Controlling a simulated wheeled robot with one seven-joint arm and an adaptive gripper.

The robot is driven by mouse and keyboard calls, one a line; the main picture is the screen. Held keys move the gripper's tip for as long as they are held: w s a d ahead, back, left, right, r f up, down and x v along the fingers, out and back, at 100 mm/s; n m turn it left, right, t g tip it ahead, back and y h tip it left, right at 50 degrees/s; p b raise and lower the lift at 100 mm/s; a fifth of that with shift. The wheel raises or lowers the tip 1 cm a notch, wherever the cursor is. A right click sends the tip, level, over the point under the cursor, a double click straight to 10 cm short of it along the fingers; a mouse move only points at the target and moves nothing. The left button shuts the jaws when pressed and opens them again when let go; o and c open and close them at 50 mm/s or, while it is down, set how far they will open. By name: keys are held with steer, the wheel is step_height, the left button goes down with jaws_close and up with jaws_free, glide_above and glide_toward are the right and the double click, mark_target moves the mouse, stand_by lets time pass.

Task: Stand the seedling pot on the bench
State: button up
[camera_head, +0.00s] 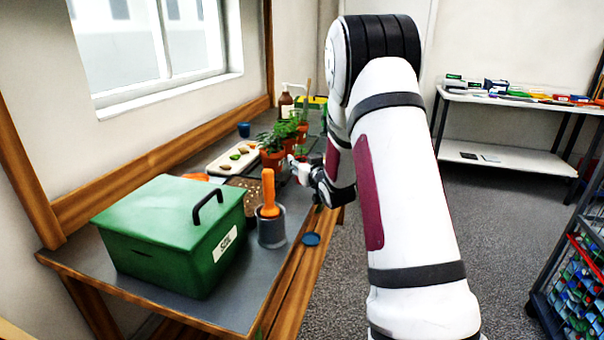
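Terracotta pots with green seedlings stand close together on the bench (232,303), toward its far half. One pot (272,159) is nearest to me, with leafy green growth above it. Other leafy plants (288,129) rise just behind it. I cannot tell which of these is the seedling pot of the task. My gripper (303,167) is low over the bench's right side, just right of the nearest pot. A small whitish shape (303,175) shows at its fingers. My arm and the small size hide whether the fingers are open or shut, or touch a pot.
A green lidded box (165,235) fills the bench's near left. A pale tray (232,158), blue cup (244,130) and brown bottle (285,104) stand farther back. A white shelf (515,157) is at right.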

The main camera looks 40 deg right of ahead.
steer(key=shift+f, duration=1.65)
steer(key=shift+f+b, duration=0.15)
steer(key=shift+b, duration=0.15)
steer(key=o, duration=1.2)
steer(key=shift+s+r, duration=0.2)
steer(key=shift+s, duration=0.1)
steer(key=p+v, duration=0.1)
steer(key=v, duration=1)
steer(key=shift+s+a, duration=0.1)
steer(key=shift+s, duration=0.1)
steer(key=shift+r, duration=0.1)
